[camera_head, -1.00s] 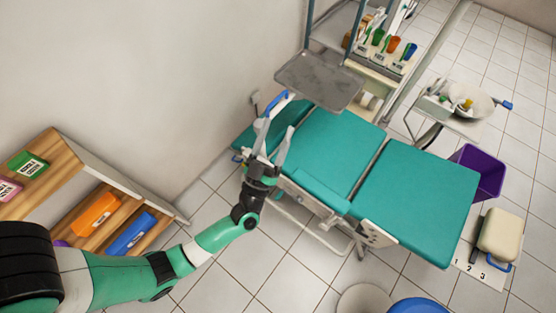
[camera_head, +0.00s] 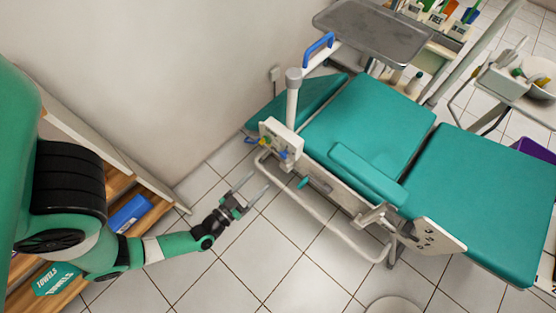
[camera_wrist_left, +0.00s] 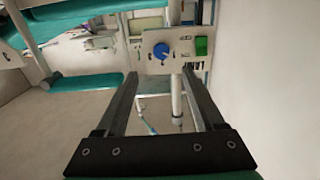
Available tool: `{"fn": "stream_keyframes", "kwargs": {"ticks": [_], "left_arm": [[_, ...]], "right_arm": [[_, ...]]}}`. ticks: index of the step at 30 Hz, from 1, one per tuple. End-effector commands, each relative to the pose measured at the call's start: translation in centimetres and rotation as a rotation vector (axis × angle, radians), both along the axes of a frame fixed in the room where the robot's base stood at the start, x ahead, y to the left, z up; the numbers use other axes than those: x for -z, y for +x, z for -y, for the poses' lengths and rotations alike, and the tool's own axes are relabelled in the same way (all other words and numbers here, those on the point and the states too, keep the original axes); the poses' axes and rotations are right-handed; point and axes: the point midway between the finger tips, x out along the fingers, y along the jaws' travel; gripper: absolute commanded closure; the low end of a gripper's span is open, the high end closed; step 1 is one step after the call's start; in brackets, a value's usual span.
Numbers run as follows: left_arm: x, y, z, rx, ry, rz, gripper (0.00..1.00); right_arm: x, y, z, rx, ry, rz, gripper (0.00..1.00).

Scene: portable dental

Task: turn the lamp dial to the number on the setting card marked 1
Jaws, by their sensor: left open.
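The lamp dial is a blue round knob (camera_wrist_left: 160,50) on a pale panel (camera_wrist_left: 174,38) in the left wrist view, with a green block (camera_wrist_left: 201,46) beside it. In the head view the panel (camera_head: 283,127) is at the foot of a white post on the chair's near side, with the blue knob (camera_head: 284,155) low on it. My left gripper (camera_head: 258,181) is open and empty, a short way left of and below the panel, apart from it. In the left wrist view its fingers (camera_wrist_left: 160,78) point toward the panel. The setting card marked 1 is not readable now. My right gripper is not in view.
A teal dental chair (camera_head: 372,120) fills the right side. A white tube frame (camera_head: 325,222) runs along its near side. A metal tray (camera_head: 372,28) hangs above it. A wooden shelf (camera_head: 150,218) stands at left. Tiled floor (camera_head: 235,270) is clear in front.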

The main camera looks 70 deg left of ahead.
Motion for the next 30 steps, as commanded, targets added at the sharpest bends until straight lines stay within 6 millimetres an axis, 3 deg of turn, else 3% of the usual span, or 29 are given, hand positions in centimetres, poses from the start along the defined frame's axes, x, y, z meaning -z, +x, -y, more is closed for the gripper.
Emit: {"fn": "stream_keyframes", "kwargs": {"ticks": [6,12,17,28,30], "left_arm": [[0.4,1.8,-1.7,-0.018,0.006,-0.006,0.30],[0.3,6.3,-4.0,-0.008,0.007,0.000,0.30],[0.3,8.5,-5.3,-0.006,0.004,-0.003,0.30],[0.1,9.4,-5.7,-0.005,0.003,-0.006,0.30],[0.1,9.3,-5.7,-0.005,0.003,-0.006,0.41]], "right_arm": [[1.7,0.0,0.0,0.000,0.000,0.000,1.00],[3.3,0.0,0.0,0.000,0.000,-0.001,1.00],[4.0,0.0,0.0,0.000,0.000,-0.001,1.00],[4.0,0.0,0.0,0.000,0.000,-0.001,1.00],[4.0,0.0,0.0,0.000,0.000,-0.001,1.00]]}}
